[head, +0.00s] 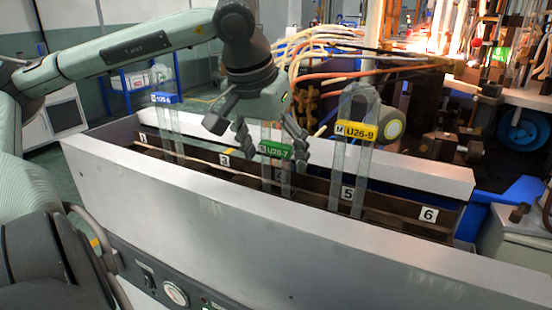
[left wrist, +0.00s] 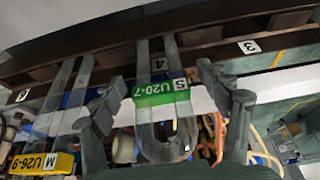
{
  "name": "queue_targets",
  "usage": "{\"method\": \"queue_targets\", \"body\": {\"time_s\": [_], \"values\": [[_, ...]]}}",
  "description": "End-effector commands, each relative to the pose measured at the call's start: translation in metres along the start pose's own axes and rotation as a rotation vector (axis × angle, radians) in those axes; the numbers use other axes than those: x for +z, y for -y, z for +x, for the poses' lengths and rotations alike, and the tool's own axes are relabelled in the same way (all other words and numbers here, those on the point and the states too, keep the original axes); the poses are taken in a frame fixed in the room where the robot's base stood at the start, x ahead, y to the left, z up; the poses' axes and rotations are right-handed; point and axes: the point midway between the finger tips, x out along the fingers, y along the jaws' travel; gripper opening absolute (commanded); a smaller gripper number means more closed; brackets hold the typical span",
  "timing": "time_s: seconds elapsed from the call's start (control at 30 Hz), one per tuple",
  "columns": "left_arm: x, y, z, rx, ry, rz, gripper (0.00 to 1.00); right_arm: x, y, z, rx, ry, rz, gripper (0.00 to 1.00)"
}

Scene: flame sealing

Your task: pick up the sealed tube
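Three clear glass U-shaped tubes stand upright in numbered slots of a long rack. The tube with a green tag (head: 275,150) is in the middle, by slot 4; in the left wrist view its green tag (left wrist: 160,92) carries an S. The yellow-tagged tube (head: 356,131) stands by slot 5, with an M on its tag. The blue-tagged tube (head: 167,98) stands near the left end. My left gripper (head: 272,157) points down at the green-tagged tube, its spread fingers on either side of it with gaps visible in the left wrist view (left wrist: 161,76). My right gripper is not in view.
The rack's dark channel lies inside a long grey trough (head: 290,225) with a raised front wall. The yellow-tagged tube (left wrist: 42,163) is close beside the left gripper. Hoses and bright machinery (head: 450,40) stand behind. A blue cart (head: 140,80) is at back left.

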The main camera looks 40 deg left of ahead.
Motion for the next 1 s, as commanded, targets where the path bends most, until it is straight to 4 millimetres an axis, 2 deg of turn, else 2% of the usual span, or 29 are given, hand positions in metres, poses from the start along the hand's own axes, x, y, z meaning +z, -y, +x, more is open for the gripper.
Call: {"method": "queue_targets", "body": {"time_s": [0.07,0.43,0.77,1.0], "values": [[0.0,0.0,0.0,0.0,0.0,0.0,0.67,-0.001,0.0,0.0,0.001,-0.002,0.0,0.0],[0.0,0.0,0.0,0.0,0.0,0.0,0.21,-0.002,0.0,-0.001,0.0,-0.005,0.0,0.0],[-0.002,0.0,-0.004,0.0,0.0,-0.001,0.2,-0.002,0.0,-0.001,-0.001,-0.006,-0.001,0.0],[-0.012,0.0,-0.028,-0.001,-0.004,-0.001,0.2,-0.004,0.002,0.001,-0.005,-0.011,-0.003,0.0]]}}
